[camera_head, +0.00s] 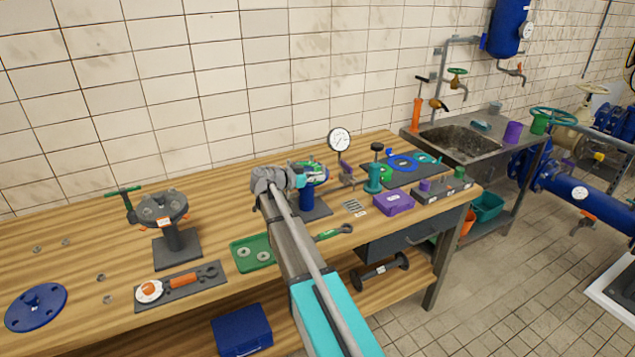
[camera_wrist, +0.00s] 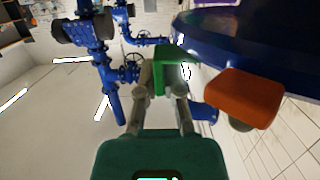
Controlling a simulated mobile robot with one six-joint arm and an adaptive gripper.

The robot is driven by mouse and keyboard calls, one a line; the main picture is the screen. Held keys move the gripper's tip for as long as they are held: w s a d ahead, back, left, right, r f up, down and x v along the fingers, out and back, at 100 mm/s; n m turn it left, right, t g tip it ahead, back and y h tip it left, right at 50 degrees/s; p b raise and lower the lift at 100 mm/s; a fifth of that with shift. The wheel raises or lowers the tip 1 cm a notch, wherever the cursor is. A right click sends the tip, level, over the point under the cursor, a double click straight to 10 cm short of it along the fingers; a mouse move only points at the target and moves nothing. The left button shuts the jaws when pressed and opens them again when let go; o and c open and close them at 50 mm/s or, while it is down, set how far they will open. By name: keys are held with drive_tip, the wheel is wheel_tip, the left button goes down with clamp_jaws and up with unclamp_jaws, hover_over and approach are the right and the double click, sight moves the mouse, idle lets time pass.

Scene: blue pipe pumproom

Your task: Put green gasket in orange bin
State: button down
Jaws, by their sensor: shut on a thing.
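My gripper (camera_head: 300,176) is above the bench, at the blue stand (camera_head: 307,196), and partly hides it. In the wrist view my gripper (camera_wrist: 161,88) is shut on a green piece (camera_wrist: 176,56) at its fingertips. Some green also shows at the gripper in the head view. I cannot tell from its visible side whether this piece is the gasket. Another small green piece (camera_head: 385,173) lies on the dark mat at the back right. An orange container (camera_head: 467,223), partly hidden by the bench, is low down beside a teal bin (camera_head: 487,207).
A dark blue rounded body (camera_wrist: 245,35) and an orange block (camera_wrist: 242,97) are close right of the fingers. A gauge (camera_head: 339,140), a purple box (camera_head: 393,201) and a green tray (camera_head: 252,253) are on the bench. The sink (camera_head: 462,142) stands beyond its right end.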

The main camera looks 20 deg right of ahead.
drive_tip(key=shift+f, duration=0.25)
drive_tip(key=c, duration=0.8)
unclamp_jaws()
drive_tip(key=a+r+p, duration=0.2)
drive_tip(key=a, duration=1.1)
drive_tip(key=shift+a+r, duration=0.35)
